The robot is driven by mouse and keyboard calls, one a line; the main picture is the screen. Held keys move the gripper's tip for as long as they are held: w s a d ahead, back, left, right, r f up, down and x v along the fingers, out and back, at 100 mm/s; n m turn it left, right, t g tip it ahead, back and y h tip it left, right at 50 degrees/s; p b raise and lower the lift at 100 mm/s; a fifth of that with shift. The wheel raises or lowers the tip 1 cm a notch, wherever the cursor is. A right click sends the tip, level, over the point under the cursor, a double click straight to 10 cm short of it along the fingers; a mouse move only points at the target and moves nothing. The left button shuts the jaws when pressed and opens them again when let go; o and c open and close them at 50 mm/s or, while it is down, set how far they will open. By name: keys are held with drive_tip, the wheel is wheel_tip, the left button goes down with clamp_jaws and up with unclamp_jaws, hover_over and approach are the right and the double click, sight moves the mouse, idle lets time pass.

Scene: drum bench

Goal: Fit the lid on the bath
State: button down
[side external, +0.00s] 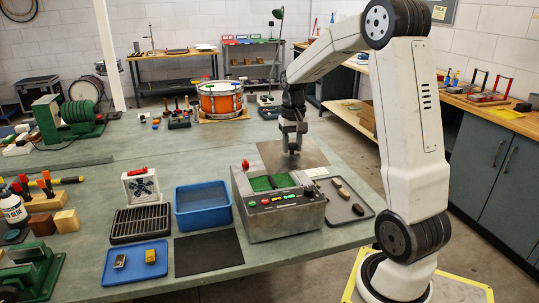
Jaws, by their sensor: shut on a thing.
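The bath (285,222) is a grey metal box with a control panel of coloured buttons on its sloped front. Its top is open and shows a green inside (262,184). The lid (312,153), a flat grey-brown rectangular plate, is just behind the bath, apart from its opening. My gripper (291,151) points down over the middle of the plate and is shut on it, seemingly by a small grip that the fingers mostly hide. I cannot tell whether the plate rests on the bench or hangs slightly above it.
A blue tub (203,219) stands left of the bath, with a black rack (140,222) beyond. A dark mat (208,253) and a blue tray (134,272) lie in front. An orange drum (220,100) stands farther back.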

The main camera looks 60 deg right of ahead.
drive_tip(key=shift+g+y, duration=0.7)
drive_tip(key=shift+w+d+f, duration=0.8)
drive_tip(key=shift+w+f, duration=0.6)
drive_tip(key=shift+w, duration=0.1)
drive_tip(key=shift+w+d+f, duration=0.85)
drive_tip(key=shift+w+f, duration=0.5)
drive_tip(key=shift+w, duration=0.1)
drive_tip(key=shift+w+d+f, duration=0.8)
drive_tip(key=shift+w+f, duration=0.6)
drive_tip(key=shift+w, duration=0.1)
drive_tip(key=shift+f, duration=0.25)
drive_tip(key=shift+f, duration=1.75)
drive_tip(key=shift+f, duration=0.5)
drive_tip(key=shift+c, duration=1.3)
unclamp_jaws()
